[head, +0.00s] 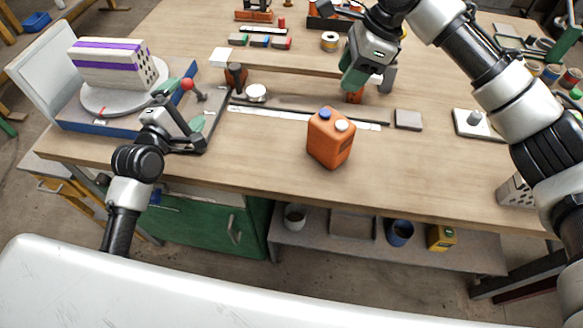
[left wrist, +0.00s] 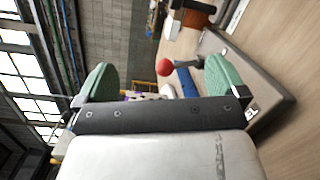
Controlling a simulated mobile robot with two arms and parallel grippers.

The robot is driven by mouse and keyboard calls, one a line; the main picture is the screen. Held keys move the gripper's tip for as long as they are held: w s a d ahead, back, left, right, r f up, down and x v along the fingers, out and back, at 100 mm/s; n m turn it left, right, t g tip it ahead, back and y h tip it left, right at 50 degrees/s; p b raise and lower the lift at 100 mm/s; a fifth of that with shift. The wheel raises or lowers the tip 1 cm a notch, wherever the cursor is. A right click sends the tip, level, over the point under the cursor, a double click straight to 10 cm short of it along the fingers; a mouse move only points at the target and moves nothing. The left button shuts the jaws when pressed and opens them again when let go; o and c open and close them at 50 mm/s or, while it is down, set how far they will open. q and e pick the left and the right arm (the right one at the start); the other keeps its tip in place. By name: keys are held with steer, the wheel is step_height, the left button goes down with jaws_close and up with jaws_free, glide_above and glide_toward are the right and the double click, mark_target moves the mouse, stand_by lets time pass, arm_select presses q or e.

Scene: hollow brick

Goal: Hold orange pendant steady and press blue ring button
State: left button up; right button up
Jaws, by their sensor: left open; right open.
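The orange pendant (head: 328,148) is a boxy orange block standing on the bench near the front edge, at the middle of the head view. A blue round button (head: 325,113) and a cream one (head: 342,126) sit on its top. My left gripper (head: 184,106) is open and empty, well left of the pendant, near a red-balled lever. Its green pads also show in the left wrist view (left wrist: 160,80), with the red ball (left wrist: 164,67) seen between them. My right gripper (head: 368,82) is open, behind and right of the pendant, pointing down, not touching the pendant.
A turntable (head: 107,106) carries a hollow brick (head: 112,66) at left. A grey bar with a pale ruled strip (head: 255,114) lies behind the pendant. A small grey block (head: 408,120) and a plate with a knob (head: 471,124) lie right. Bench front is clear.

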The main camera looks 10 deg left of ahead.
mark_target(319, 148)
arm_select(q)
steer(key=s+d+f+n+h, duration=0.1)
steer(key=d+f, duration=0.1)
steer(key=d, duration=0.2)
steer(key=s+d+f+n+g+h, duration=0.1)
steer(key=d+f+n+h, duration=0.1)
steer(key=d, duration=0.3)
steer(key=s+d+f+n+h, duration=0.1)
steer(key=d+f, duration=0.1)
steer(key=d, duration=0.3)
steer(key=shift+d+f+n+g+h, duration=0.1)
steer(key=shift+f+n+g+h, duration=0.1)
steer(key=shift+n+g+h, duration=0.15)
steer(key=s+d+n+h, duration=0.1)
steer(key=d, duration=0.2)
steer(key=s+d+f+n+h, duration=0.1)
steer(key=d, duration=0.2)
steer(key=s+d+n+h, duration=0.1)
steer(key=d+n, duration=0.1)
steer(key=d, duration=0.1)
steer(key=shift+s+d+f+g, duration=0.3)
steer(key=shift+s+g, duration=0.05)
steer(key=shift+d+h, duration=0.25)
steer(key=shift+d, duration=0.1)
steer(key=x, duration=1)
steer(key=shift+w+d+f, duration=0.1)
steer(key=shift+w+d, duration=0.1)
steer(key=shift+d, duration=0.05)
